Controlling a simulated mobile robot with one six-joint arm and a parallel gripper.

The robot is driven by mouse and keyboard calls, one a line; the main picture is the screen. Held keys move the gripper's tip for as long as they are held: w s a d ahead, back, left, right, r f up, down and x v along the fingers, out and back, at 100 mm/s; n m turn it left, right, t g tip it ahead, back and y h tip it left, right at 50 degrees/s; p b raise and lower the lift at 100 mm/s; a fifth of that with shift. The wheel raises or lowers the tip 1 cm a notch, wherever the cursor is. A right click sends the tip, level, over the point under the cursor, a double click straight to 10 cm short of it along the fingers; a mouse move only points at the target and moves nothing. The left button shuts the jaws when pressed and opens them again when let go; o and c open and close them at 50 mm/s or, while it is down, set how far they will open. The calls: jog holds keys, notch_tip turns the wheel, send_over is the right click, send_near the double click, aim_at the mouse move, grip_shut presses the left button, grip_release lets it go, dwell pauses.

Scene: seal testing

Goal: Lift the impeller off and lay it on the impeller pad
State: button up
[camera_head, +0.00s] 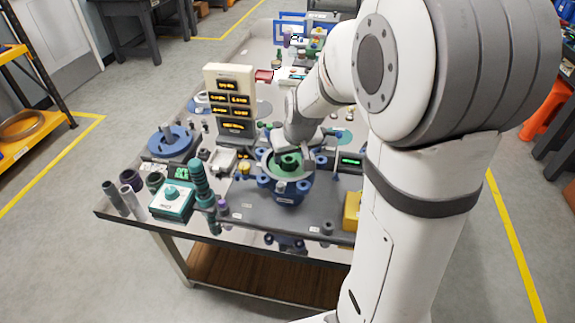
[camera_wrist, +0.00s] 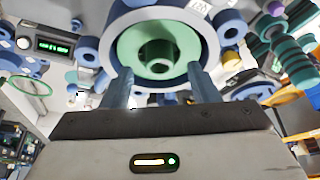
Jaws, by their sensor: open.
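The green impeller (camera_head: 288,163) sits inside the blue round housing (camera_head: 288,192) near the front middle of the bench. In the wrist view the green impeller (camera_wrist: 158,46) shows as a disc with a dark central hub, ringed by the grey-blue housing wall. My gripper (camera_wrist: 160,82) is open, its two fingers apart, with the impeller seen beyond and between them. In the head view my gripper (camera_head: 300,150) is at the housing, partly hidden by my wrist. Contact cannot be told. I cannot tell which surface is the impeller pad.
A cream display panel (camera_head: 230,100) stands upright left of the housing. A teal box with a knob (camera_head: 172,200), a ribbed teal column (camera_head: 200,180) and grey cylinders crowd the front left. A blue round fixture (camera_head: 170,143) is farther left. A yellow block (camera_head: 351,210) lies right.

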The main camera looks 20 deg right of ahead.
jog(key=shift+x, duration=1.5)
jog(key=shift+r, duration=0.1)
jog(key=shift+c, duration=0.2)
grip_shut()
